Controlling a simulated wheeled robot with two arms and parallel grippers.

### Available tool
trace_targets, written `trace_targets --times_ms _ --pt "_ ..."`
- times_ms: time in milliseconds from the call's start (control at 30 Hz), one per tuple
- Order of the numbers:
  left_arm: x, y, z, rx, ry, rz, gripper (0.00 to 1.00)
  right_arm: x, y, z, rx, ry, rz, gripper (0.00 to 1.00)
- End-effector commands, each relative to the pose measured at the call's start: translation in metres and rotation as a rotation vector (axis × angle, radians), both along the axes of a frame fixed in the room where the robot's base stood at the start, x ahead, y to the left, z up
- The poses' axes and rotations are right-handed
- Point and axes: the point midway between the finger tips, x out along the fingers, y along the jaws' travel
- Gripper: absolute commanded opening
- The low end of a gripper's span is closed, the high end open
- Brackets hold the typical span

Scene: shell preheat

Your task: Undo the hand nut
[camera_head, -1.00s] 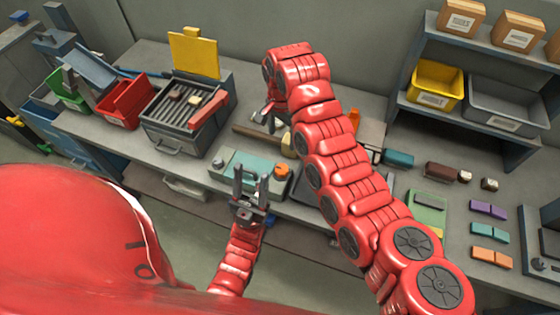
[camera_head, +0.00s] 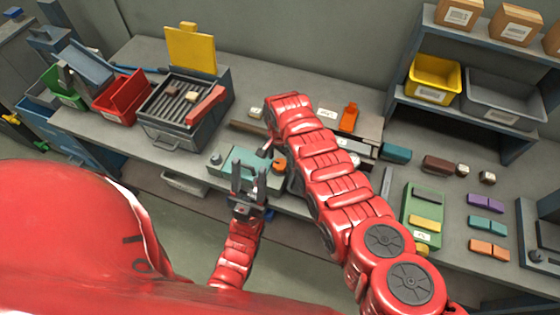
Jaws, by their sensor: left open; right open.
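The hand nut looks to be the round orange knob (camera_head: 280,166) at the right end of the teal fixture (camera_head: 232,158), near the bench's front edge. My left gripper (camera_head: 249,170) is open and empty, its two fingers pointing up in front of the fixture, left of the knob. My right arm comes in from the right and bends down over the bench. My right gripper (camera_head: 267,150) is open, just above and left of the knob in the picture. It is mostly hidden by my own arm, and I cannot tell whether it touches the knob.
A grey slatted box (camera_head: 178,135) with a raised yellow lid stands to the left, beside red (camera_head: 120,97) and green bins. An orange-handled tool (camera_head: 349,117) lies behind my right arm.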

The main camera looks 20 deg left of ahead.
Motion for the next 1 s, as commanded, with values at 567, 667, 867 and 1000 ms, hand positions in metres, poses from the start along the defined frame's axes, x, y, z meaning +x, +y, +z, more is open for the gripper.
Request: trace_targets --times_ms 567,667,867,1000 --pt "-0.0001 0.0000 -0.0047 0.000 0.000 0.000 0.50 -0.0004 0.0002 -0.0087 0.001 0.000 -0.001 0.71" --pt "-0.0001 0.0000 -0.0047 0.000 0.000 0.000 0.50 -0.0004 0.0001 -0.0088 0.001 0.000 -0.001 0.53" --pt "-0.0001 0.0000 -0.0047 0.000 0.000 0.000 0.50 -0.0004 0.0000 -0.0088 0.001 0.000 -0.001 0.17" --pt "-0.0001 0.0000 -0.0048 0.000 0.000 0.000 0.50 -0.0006 -0.0001 -0.0089 0.000 0.001 -0.001 0.00"
